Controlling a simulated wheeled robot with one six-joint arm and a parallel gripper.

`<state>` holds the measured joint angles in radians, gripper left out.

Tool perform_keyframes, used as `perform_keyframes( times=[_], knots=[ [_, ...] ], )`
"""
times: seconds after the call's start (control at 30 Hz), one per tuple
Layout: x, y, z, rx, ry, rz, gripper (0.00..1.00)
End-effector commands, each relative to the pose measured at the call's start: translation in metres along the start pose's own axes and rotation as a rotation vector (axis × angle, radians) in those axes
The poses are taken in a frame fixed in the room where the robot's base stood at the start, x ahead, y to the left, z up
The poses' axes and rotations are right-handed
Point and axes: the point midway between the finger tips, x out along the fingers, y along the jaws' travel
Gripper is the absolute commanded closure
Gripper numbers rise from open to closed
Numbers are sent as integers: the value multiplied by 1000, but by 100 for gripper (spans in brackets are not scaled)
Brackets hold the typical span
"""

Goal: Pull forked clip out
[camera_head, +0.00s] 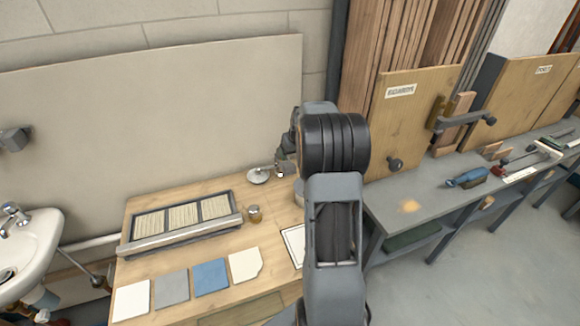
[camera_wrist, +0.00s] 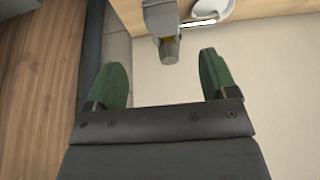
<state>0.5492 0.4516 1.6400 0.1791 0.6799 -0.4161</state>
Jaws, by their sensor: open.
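I cannot make out a forked clip in either view. In the wrist view my gripper (camera_wrist: 165,90) is open, with its two green fingers apart and nothing between their tips. Just beyond the tips, at the top centre, is a grey fitting (camera_wrist: 160,15) with a darker round end; whether the clip sits on it I cannot tell. In the head view my gripper (camera_head: 284,160) is small and partly hidden behind my arm, above the back of the wooden bench (camera_head: 190,205) and close to the pale wall panel (camera_head: 170,120).
A white round dish (camera_head: 258,175) is on the bench, near a small amber jar (camera_head: 255,214), a three-part tray (camera_head: 125,246) and several flat coloured squares. A washbasin (camera_head: 32,240) is at left. A grey workbench (camera_head: 400,205) with tools is at right.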

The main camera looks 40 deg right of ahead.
Motion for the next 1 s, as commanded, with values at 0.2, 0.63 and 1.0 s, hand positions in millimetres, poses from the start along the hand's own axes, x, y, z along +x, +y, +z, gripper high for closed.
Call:
perform_keyframes(
  times=[0.2, 0.63, 1.0],
  knots=[
    [44, -2, 0, -2, -5, -2, 21],
    [98, 1, 0, 2, -1, 0, 21],
    [105, 1, 0, 2, -1, 0, 21]
  ],
)
